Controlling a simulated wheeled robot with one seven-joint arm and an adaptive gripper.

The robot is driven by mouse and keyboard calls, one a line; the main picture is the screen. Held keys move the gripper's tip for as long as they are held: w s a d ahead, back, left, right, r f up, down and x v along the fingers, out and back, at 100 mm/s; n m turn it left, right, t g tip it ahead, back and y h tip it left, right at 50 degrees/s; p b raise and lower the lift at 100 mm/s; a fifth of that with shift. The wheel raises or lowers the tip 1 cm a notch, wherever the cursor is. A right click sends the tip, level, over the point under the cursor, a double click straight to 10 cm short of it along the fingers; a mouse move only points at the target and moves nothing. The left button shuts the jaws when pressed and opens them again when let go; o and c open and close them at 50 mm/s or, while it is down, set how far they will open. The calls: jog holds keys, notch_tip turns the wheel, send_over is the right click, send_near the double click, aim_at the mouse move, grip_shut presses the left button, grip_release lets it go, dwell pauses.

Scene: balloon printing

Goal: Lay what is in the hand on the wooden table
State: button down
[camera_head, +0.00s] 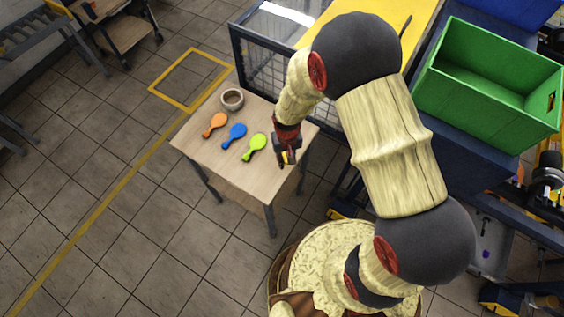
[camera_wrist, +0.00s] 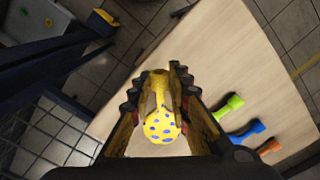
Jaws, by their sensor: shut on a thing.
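My gripper (camera_head: 285,158) is at the right edge of the small wooden table (camera_head: 239,171), above its top. The balloon's round part points toward the bottom of that view. In the head view the balloon is mostly hidden by the gripper. The wooden table (camera_wrist: 215,65) also fills the middle of the wrist view. I cannot tell whether the balloon touches the tabletop.
The table's front part is bare. A green crate (camera_head: 484,88) and wire-mesh fencing (camera_head: 262,75) are nearby.

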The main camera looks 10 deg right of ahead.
jog(key=shift+w+a+f, duration=0.25)
jog(key=shift+a+f, duration=0.05)
jog(key=shift+f, duration=0.25)
jog(key=shift+w+a+f, duration=0.2)
jog(key=shift+a+f, duration=0.1)
jog(key=shift+f, duration=1.6)
jog(key=shift+f, duration=0.2)
jog(key=c, duration=1.8)
grip_release()
jog(key=shift+o, duration=0.7)
jog(key=shift+r, duration=0.2)
